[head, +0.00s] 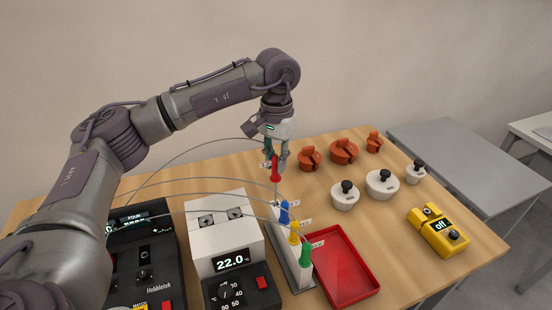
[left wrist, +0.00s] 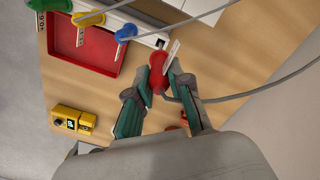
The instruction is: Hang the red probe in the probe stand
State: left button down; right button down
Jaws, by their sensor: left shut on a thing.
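My left gripper (head: 275,155) is shut on the red probe (head: 275,172). The probe hangs upright, its thin tip pointing down at the far end of the probe stand (head: 283,245). The red probe also shows between the green-padded fingers in the left wrist view (left wrist: 158,72). The white and grey stand holds a blue probe (head: 284,211), a yellow probe (head: 294,232) and a green probe (head: 306,254) in a row. I cannot tell whether the red probe's tip touches the stand. My right gripper is not in view.
A red tray (head: 369,288) lies right of the stand. A white heater unit (head: 222,212) and a black device (head: 146,250) stand to the left, with cables arching across. Orange and white knobbed weights stand behind right. A yellow box (head: 440,233) sits near the right edge.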

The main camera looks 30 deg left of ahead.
pick_arm(q)
jog(key=b, duration=0.6)
send_over(276, 204)
jog(key=shift+w+a+f, duration=0.1)
jog(key=shift+w+f, duration=0.05)
jog(key=shift+f, duration=4.3)
jog(key=c, duration=1)
grip_release()
jog(key=shift+r, duration=0.1)
notch_tip(276, 204, up, 12)
jog(key=shift+w, duration=0.15)
